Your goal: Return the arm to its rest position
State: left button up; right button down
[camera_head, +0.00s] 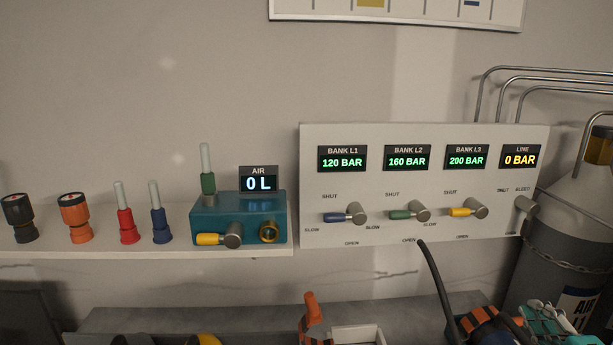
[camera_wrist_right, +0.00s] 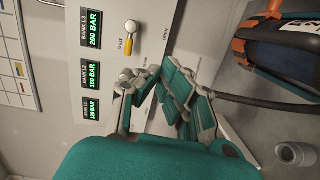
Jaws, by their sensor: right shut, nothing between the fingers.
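My right gripper (camera_head: 548,320) shows at the bottom right edge of the head view, with teal pads, partly cut off by the frame. In the right wrist view its teal fingers (camera_wrist_right: 160,80) are shut with nothing between them. In that view they overlap the white valve panel (camera_wrist_right: 163,18); I cannot tell the gap to it. In the head view the gripper is below the panel (camera_head: 430,138) and apart from its valve handles. My left gripper is in neither view.
An orange-and-blue device (camera_head: 478,322) with a black hose (camera_head: 437,285) lies left of the gripper. A grey cylinder (camera_head: 590,215) with a chain stands at the right. A shelf (camera_head: 100,247) holds a teal air block (camera_head: 260,206) and several coloured fittings.

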jog(key=s+a+f+m+g+h, duration=0.1)
jog(key=s+f+m+g+h, duration=0.25)
jog(key=f, duration=0.55)
jog(key=s+a+f+m+g, duration=0.1)
jog(key=s+f+m+g, duration=0.2)
jog(key=s+f+m, duration=0.45)
jog(key=s+a+f+m+g+y, duration=0.2)
jog(key=s+a+f+g, duration=0.3)
jog(key=a, duration=0.4)
jog(key=s+a+f+m+g+y, duration=0.2)
jog(key=s+a+f+g, duration=0.1)
jog(key=s+a+f, duration=0.4)
notch_tip(320, 180, down, 25)
jog(key=s+a, duration=0.1)
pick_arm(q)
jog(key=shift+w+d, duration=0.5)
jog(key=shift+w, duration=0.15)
pick_arm(e)
jog(key=s+d+f+g, duration=0.2)
jog(key=s+f, duration=1.4)
jog(key=s, duration=0.1)
jog(key=shift+d+f, duration=0.2)
jog(key=shift+d, duration=0.2)
